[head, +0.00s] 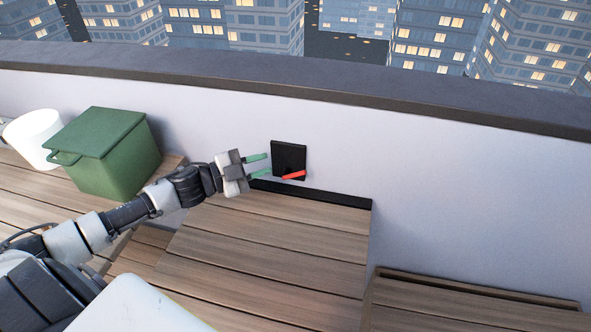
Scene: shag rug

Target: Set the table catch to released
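The table catch is a black square plate (288,157) on the pale parapet wall, with a red lever (294,175) at its lower part. The lever lies nearly level, its right end tilted slightly up. A slatted wooden table (275,250) extends out from the wall below the catch, with a black strip along its wall edge. My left gripper (268,165) is open, its two green fingers apart and pointing right at the catch. The lower fingertip is close to the lever's left end; I cannot tell if they touch. My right gripper is not in view.
A green lidded bin (108,150) and a white round container (35,135) stand at the left by the wall. Another wooden surface (470,305) lies at the lower right. The wall right of the catch is clear. City buildings show beyond the parapet.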

